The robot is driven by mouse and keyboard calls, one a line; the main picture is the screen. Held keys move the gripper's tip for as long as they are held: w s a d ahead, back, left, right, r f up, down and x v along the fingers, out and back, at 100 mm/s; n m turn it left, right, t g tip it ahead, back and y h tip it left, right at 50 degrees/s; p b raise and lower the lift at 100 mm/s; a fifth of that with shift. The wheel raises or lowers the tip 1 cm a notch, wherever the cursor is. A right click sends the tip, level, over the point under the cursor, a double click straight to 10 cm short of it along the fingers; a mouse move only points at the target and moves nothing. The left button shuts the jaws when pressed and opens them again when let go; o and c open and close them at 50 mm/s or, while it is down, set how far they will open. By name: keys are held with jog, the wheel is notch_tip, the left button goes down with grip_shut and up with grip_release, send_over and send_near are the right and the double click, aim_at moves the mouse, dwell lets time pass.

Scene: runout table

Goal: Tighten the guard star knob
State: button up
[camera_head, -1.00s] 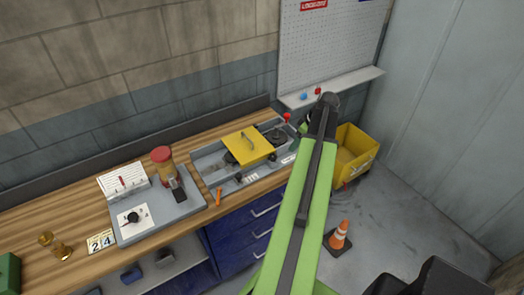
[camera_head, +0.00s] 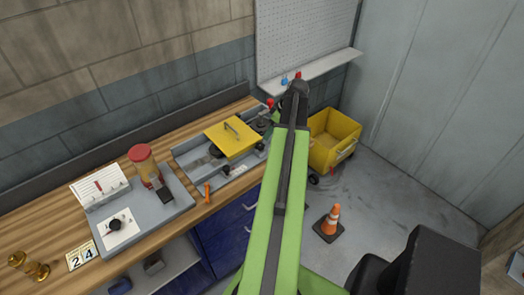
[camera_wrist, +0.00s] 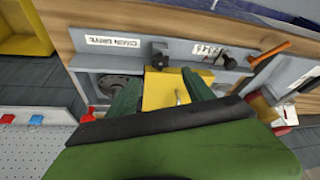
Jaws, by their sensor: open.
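The grey chain-drive tray (camera_head: 188,178) sits on the bench under a yellow guard cover (camera_head: 232,138). In the wrist view two small dark knobs, one (camera_wrist: 160,53) left and one (camera_wrist: 226,60) right, stick out of the tray's front wall (camera_wrist: 185,47) beside white labels. I cannot tell for certain which is the guard star knob. The yellow cover (camera_wrist: 165,88) also shows there. My gripper (camera_wrist: 160,88) is open and empty, its green fingers pointing at the tray, apart from the knobs. In the head view its end (camera_head: 297,88) is right of the tray and its fingers are hidden.
A grey panel with a red-lidded jar (camera_head: 141,165) stands left on the bench. An orange stick (camera_head: 207,193) lies at the bench front. A yellow bin (camera_head: 333,138) and a traffic cone (camera_head: 330,222) stand on the floor at right. A pegboard shelf (camera_head: 312,66) is behind.

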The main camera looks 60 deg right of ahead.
aim_at(261, 146)
jog(key=b+x, duration=0.8)
jog(key=x, duration=0.3)
jog(key=shift+r, duration=0.1)
jog(key=shift+c, duration=0.4)
grip_shut()
